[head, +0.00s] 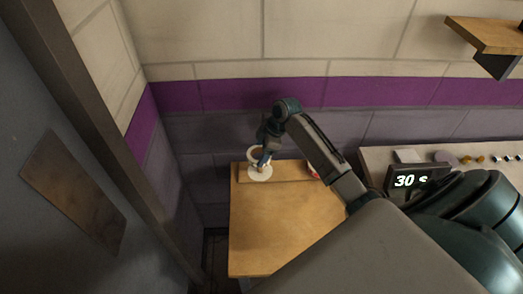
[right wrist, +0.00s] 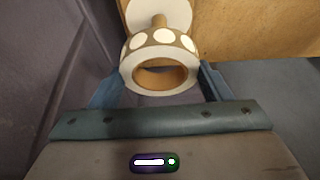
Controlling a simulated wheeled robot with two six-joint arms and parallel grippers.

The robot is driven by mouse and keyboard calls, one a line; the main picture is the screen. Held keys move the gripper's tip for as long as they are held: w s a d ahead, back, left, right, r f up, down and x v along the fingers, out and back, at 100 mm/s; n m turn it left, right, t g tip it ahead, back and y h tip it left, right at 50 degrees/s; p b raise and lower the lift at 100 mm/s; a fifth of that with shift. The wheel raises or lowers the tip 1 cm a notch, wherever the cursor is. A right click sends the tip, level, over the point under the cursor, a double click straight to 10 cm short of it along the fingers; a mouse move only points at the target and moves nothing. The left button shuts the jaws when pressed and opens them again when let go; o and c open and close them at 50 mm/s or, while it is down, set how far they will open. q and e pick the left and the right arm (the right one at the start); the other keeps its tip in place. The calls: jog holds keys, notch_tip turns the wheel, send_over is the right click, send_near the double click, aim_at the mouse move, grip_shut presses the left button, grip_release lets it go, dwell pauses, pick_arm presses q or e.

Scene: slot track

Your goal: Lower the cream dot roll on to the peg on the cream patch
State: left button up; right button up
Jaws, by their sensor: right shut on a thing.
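My right gripper (head: 263,159) is shut on the cream dot roll (head: 253,152), a brown ring with cream dots and pale edges. In the right wrist view the roll (right wrist: 160,84) sits between the blue fingers of the gripper (right wrist: 160,76), with its open hole facing the camera. The round cream patch (head: 260,175) lies at the back left of the wooden table; it also shows in the right wrist view (right wrist: 179,9). The peg (right wrist: 159,20) stands on the patch, just beyond the roll and partly hidden by it. The roll's hole is not around the peg. My left gripper is not in view.
The wooden table (head: 275,225) is mostly bare in front. A red thing (head: 312,170) at its back right is partly hidden by my arm. A counter with a "30 s" display (head: 411,181) stands at right. A wall is close behind; a shelf (head: 487,35) hangs upper right.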

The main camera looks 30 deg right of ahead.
jog(key=shift+s+f, duration=0.1)
jog(key=shift+s, duration=0.05)
dwell(0.3)
jog(key=shift+d+p, duration=0.1)
jog(key=shift+p, duration=0.25)
jog(key=shift+f+b, duration=0.3)
jog(key=shift+f, duration=0.1)
jog(key=shift+f+b, duration=0.7)
jog(key=shift+f, duration=0.8)
jog(key=shift+f, duration=0.15)
jog(key=shift+f+b, duration=0.35)
jog(key=shift+f, duration=0.4)
jog(key=shift+f, duration=0.45)
